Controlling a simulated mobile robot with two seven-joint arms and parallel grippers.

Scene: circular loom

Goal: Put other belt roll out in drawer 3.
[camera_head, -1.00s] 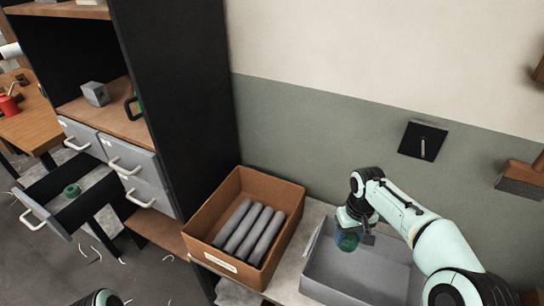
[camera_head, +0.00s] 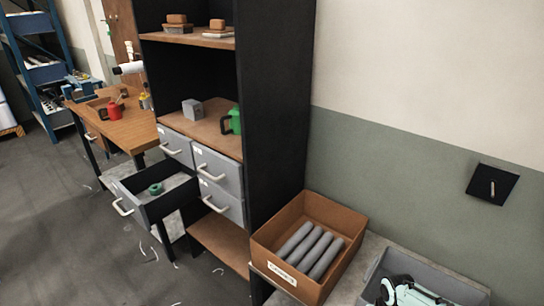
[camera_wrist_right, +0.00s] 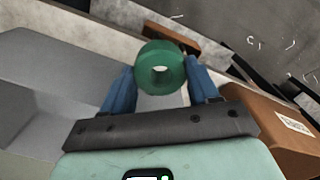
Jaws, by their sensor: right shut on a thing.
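A green belt roll (camera_wrist_right: 160,56) with a pale hole sits between the blue fingers of my right gripper (camera_wrist_right: 160,78) in the right wrist view. The gripper is shut on it. In the head view only part of my right arm shows at the bottom right, and its gripper is not visible there. One drawer (camera_head: 126,199) of the cabinet is pulled open at the lower left. Another green belt roll (camera_head: 156,188) lies inside it. I cannot read the drawer numbers. My left gripper is not in view.
A brown box (camera_head: 263,252) with several grey cylinders stands right of the dark cabinet, also showing in the wrist view (camera_wrist_right: 285,125). A grey bin (camera_head: 455,283) is beside it at the lower right. Closed drawers (camera_head: 221,172) flank the open one. Open floor (camera_head: 70,230) lies in front.

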